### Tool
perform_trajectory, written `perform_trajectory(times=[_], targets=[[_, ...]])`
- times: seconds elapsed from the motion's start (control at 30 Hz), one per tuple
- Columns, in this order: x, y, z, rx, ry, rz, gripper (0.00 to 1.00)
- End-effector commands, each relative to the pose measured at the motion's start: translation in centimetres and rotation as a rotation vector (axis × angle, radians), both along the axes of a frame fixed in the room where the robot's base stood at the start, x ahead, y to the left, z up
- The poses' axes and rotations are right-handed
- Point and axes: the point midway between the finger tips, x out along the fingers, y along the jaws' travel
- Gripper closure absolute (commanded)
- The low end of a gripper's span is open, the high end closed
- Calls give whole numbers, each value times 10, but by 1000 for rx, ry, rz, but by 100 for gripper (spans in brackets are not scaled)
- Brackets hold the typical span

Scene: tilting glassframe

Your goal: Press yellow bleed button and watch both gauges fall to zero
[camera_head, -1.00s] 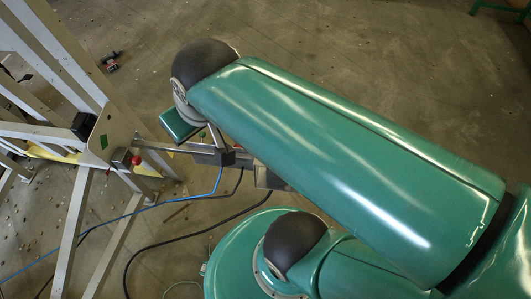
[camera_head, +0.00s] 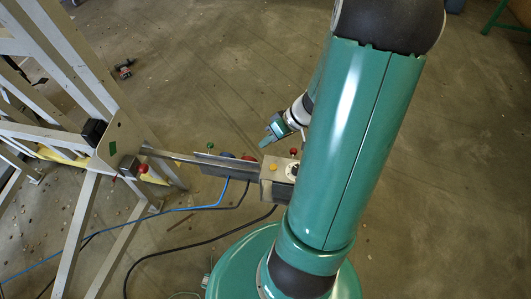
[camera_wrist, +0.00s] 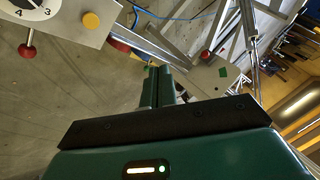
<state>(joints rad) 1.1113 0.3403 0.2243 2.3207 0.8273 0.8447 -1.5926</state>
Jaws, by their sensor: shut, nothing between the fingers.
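The yellow button (camera_head: 273,168) sits on a grey control box (camera_head: 268,186) at mid-picture in the head view. It also shows at the upper left of the wrist view (camera_wrist: 91,19). Beside it is a white dial (camera_wrist: 35,8) with numbers, cut by the frame edge; I cannot tell whether it is a gauge or read it. In the head view my arm partly hides it. I cannot make out two gauges. My gripper (camera_head: 267,142) is shut and empty, apart from the button and behind the box in the head view; its fingers show in the wrist view (camera_wrist: 157,85).
A red knob (camera_wrist: 27,50) stands out from the box near the dial. A metal rail (camera_head: 190,158) links the box to a pale frame (camera_head: 75,215) at the left. Blue and black hoses run across the floor. Open floor lies behind.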

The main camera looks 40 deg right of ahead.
Motion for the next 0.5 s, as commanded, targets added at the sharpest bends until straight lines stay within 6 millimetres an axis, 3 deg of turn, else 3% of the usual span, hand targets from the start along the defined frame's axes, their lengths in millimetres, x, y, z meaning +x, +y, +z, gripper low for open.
perform_trajectory(times=[0.03,0.2,0.5], targets=[[-6,-11,-13,27,-25,-29,100],[-13,-31,-35,54,-107,-70,100],[-14,-35,-39,56,-126,-76,100]])
